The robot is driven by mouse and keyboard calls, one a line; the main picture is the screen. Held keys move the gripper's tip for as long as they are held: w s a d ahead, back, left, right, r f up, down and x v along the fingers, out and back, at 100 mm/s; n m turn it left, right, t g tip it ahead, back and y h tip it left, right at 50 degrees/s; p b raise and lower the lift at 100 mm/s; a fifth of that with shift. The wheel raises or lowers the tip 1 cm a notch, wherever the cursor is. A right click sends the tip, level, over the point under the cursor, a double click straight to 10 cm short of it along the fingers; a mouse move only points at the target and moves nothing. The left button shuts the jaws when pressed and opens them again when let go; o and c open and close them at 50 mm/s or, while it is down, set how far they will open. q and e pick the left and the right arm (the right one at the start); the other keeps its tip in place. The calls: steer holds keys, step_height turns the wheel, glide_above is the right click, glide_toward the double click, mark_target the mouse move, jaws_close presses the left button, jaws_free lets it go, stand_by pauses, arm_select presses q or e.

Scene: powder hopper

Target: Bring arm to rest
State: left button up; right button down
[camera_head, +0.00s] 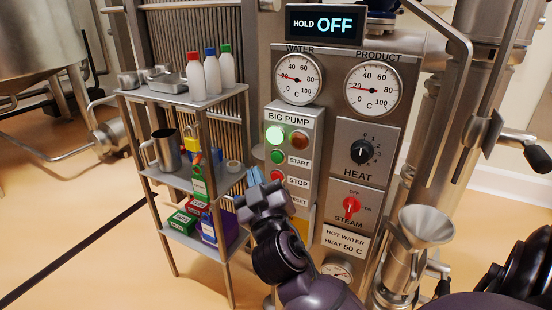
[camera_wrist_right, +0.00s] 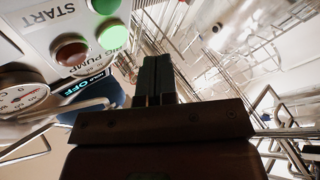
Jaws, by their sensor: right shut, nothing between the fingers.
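My right gripper (camera_head: 254,178) is in front of the lower left of the control panel, close to the red STOP button (camera_head: 277,177) in the picture. Whether it touches the panel cannot be told. Its arm rises from the bottom middle. In the right wrist view its two dark fingers (camera_wrist_right: 157,78) are together with nothing between them. The BIG PUMP box (camera_head: 291,117) has a lit green lamp (camera_head: 275,135), a dull red-brown lamp (camera_head: 299,140) and a green START button (camera_head: 278,157). The box also shows upside down in the wrist view (camera_wrist_right: 35,40). My left gripper is out of view.
A metal shelf rack (camera_head: 206,185) with bottles, a jug and small boxes stands left of the gripper. The HEAT (camera_head: 362,151) and STEAM (camera_head: 351,206) knobs are to its right. A steel funnel (camera_head: 426,224) stands further right. The display (camera_head: 324,25) reads HOLD OFF. Open floor lies left.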

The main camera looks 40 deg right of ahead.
stand_by(0.5)
steer(key=a+f+n+g+y, duration=0.3)
steer(key=f+y, duration=0.5)
steer(key=f, duration=0.8)
steer(key=s+f+m+g, duration=0.2)
steer(key=s+f+g, duration=0.3)
steer(key=s+f, duration=1.4)
steer(key=shift+f+g+y, duration=0.15)
steer(key=shift+g+y, duration=0.15)
steer(key=shift+y, duration=0.1)
steer(key=shift+s+m, duration=0.1)
steer(key=shift+m, duration=0.2)
